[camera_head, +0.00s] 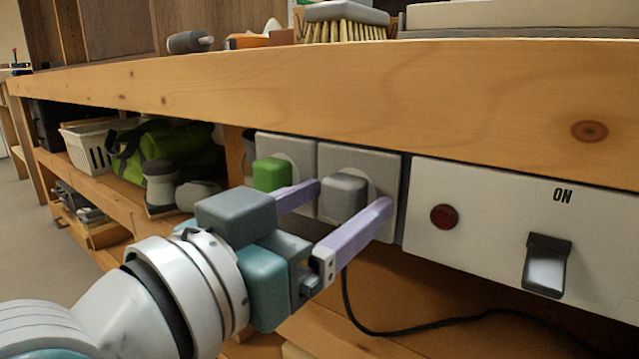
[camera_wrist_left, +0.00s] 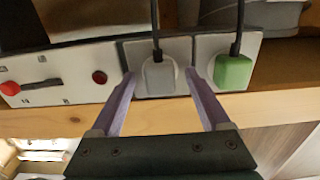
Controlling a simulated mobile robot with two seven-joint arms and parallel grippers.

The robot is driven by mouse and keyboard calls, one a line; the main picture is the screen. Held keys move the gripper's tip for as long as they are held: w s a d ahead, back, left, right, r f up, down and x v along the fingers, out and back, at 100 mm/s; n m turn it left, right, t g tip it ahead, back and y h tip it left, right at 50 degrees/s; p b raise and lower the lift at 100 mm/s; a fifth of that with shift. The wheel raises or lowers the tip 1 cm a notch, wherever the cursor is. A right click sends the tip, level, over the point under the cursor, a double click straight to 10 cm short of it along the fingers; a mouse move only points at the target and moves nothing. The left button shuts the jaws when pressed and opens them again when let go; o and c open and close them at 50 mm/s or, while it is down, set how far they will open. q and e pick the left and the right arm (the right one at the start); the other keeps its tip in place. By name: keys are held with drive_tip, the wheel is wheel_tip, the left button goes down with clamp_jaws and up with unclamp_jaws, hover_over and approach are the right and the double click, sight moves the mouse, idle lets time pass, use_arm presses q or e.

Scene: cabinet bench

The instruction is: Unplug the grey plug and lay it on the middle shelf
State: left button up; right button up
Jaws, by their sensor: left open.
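The grey plug (camera_head: 343,196) sits in the right one of two wall sockets under the bench top. It also shows in the left wrist view (camera_wrist_left: 158,74), with a black cord running from it. My left gripper (camera_head: 348,198) is open, its two lilac fingers reaching towards the socket plate, one on each side of the grey plug. In the left wrist view the fingertips (camera_wrist_left: 160,76) stand apart on both sides of the plug; I cannot tell whether they touch it. The middle shelf (camera_head: 115,198) shows at the left, below the bench top. My right gripper is not in view.
A green plug (camera_head: 271,174) sits in the neighbouring socket, close to one finger. A white panel (camera_head: 480,215) with a red lamp and a switch is at the right. A white basket (camera_head: 88,146), a green bag (camera_head: 170,146) and grey items crowd the shelf.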

use_arm(q)
drive_tip(key=shift+c, duration=0.2)
clamp_jaws()
idle(0.3)
idle(0.4)
drive_tip(key=shift+s+a, duration=0.15)
drive_tip(key=shift+s, duration=0.05)
drive_tip(key=shift+s+a+p, duration=0.4)
drive_tip(key=shift+s, duration=0.05)
drive_tip(key=shift+s+a+p, duration=0.3)
drive_tip(key=shift+s+p, duration=0.05)
drive_tip(key=shift+s, duration=0.1)
drive_tip(key=shift+p+v, duration=0.6)
drive_tip(key=shift+v, duration=1.05)
